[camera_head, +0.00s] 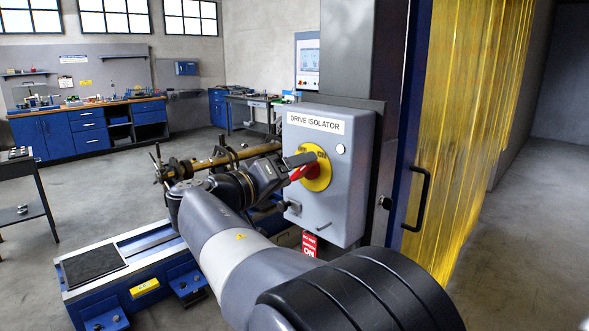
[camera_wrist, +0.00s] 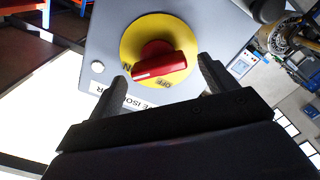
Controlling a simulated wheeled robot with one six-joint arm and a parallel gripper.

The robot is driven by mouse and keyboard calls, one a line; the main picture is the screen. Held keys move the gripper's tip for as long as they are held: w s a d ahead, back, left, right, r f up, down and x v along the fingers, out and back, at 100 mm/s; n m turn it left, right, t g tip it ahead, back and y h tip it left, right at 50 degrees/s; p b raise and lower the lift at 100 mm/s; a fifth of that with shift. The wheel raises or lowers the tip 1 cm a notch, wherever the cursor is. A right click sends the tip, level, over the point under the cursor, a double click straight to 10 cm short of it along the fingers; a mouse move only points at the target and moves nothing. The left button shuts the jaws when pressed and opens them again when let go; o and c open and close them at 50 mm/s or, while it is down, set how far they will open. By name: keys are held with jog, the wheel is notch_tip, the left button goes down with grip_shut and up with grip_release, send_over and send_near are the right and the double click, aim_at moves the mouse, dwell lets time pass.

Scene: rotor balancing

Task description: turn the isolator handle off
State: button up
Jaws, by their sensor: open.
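The red isolator handle (camera_head: 302,172) sits on a round yellow plate (camera_head: 322,181) on the front of the grey drive isolator box (camera_head: 340,205). In the wrist view the handle (camera_wrist: 160,66) is a bar lying nearly level and slightly tilted. OFF and ON marks show on the yellow plate (camera_wrist: 143,32) there, partly hidden. My gripper (camera_wrist: 163,69) is open, one finger toward each end of the handle. I cannot tell whether the fingers touch it. In the head view my gripper (camera_head: 300,160) is at the front of the handle and hides part of it.
A red tag (camera_head: 309,244) hangs below the box. The blue machine bed (camera_head: 130,262) with a brass-coloured shaft (camera_head: 215,160) lies left of the box. A blue door frame with a black handle (camera_head: 424,198) and yellow strip curtain (camera_head: 480,110) stand right.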

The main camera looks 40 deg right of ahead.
jog(key=shift+d, duration=0.5)
jog(key=shift+c, duration=0.6)
jog(key=c, duration=0.9)
